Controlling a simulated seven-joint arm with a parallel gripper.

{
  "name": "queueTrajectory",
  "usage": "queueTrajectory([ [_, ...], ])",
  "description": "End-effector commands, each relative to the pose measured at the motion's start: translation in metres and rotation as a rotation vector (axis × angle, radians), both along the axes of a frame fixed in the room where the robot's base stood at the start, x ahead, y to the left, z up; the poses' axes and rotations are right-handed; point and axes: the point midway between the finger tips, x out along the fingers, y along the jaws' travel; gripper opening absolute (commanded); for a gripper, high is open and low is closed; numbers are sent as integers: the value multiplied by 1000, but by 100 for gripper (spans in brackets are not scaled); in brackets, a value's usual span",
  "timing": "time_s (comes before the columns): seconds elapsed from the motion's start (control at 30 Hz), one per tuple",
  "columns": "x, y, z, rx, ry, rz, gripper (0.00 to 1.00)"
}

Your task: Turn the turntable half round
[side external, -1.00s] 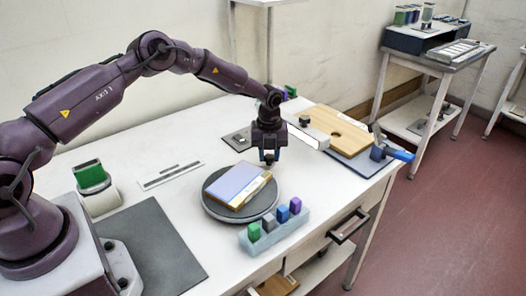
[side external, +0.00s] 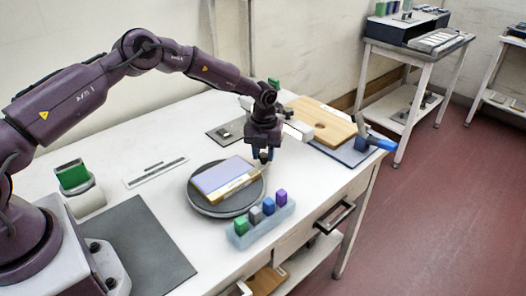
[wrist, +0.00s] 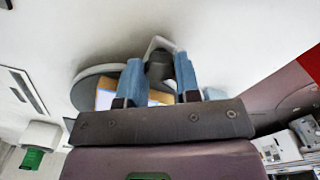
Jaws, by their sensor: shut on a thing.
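The turntable (side external: 203,206) is a dark grey disc on the white bench, and its rim also shows in the wrist view (wrist: 84,88). A flat block (side external: 224,176) with a lavender top and a tan and white side lies on it. My gripper (side external: 264,155) is low at the disc's far right edge. In the wrist view its blue fingers (wrist: 160,72) are shut on a dark knob (wrist: 159,64) at the turntable's edge. The fingers and palm hide most of the disc and block there.
A pale blue rack (side external: 262,225) with several coloured blocks stands close in front of the turntable. A wooden board (side external: 322,122) and a blue-handled clamp (side external: 372,143) are to the right. A grey mat (side external: 140,245) lies at the front left. Bench around a ruler-like strip (side external: 156,171) is clear.

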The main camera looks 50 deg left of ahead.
Motion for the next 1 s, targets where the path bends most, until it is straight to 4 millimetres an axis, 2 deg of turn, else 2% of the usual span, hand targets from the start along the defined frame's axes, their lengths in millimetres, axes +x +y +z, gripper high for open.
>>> queueTrajectory([
  [0.37, 0, -5, 1, -5, 2, -14, 0],
  [0.4, 0, -5, 1, -5, 2, -14, 38],
  [0.5, 0, -4, 0, -3, 1, -12, 56],
  [0.83, 0, -2, 4, -2, -1, -8, 56],
  [1.0, 1, -2, 28, 0, -3, -9, 56],
])
